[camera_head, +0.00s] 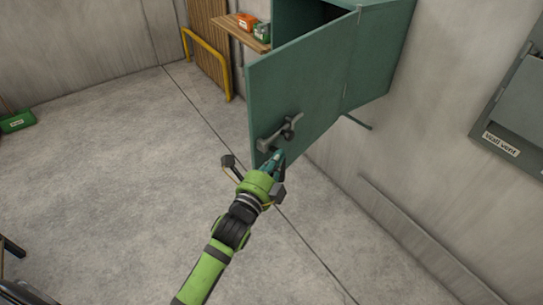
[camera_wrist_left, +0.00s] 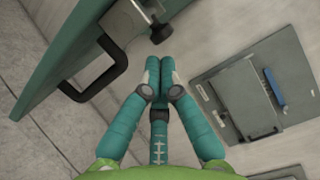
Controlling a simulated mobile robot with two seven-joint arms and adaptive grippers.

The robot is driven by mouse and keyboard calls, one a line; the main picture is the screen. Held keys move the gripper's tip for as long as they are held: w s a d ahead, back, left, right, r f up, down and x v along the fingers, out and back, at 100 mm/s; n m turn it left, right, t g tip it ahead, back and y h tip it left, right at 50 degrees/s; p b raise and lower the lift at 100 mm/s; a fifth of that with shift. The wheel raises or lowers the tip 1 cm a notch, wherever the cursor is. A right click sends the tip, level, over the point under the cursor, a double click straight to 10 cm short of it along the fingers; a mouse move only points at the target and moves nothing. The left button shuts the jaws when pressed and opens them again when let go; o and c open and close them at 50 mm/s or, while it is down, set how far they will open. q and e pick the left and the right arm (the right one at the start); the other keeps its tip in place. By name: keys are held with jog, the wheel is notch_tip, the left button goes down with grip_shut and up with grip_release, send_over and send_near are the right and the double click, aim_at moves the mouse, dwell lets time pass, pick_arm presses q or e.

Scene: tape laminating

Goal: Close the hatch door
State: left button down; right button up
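The hatch door (camera_head: 300,85) is a green panel standing open, swung out from the green wall cabinet (camera_head: 378,55), whose dark inside shows at the top. A dark lever handle (camera_head: 283,132) sits near the door's lower free edge. My left gripper (camera_head: 277,158) is just below the handle, close to the door's lower corner; contact cannot be told from the head view. In the left wrist view, the door (camera_wrist_left: 72,45) and its black handle (camera_wrist_left: 98,75) are at upper left. The teal fingers (camera_wrist_left: 160,68) are closed together with nothing between them, apart from the handle. My right gripper is out of view.
A wall vent (camera_head: 508,105) is on the right wall. A wooden shelf (camera_head: 232,31) with small boxes and a yellow rail (camera_head: 207,60) stand behind the door. A green box (camera_head: 17,121) lies at far left. The floor left of the door is clear.

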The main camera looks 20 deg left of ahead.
pick_arm(q)
jog(key=shift+w+a+r, duration=0.1)
jog(key=shift+a+r, duration=0.05)
jog(key=shift+a, duration=0.35)
jog(key=shift+w+a+r, duration=0.1)
jog(key=shift+a, duration=0.35)
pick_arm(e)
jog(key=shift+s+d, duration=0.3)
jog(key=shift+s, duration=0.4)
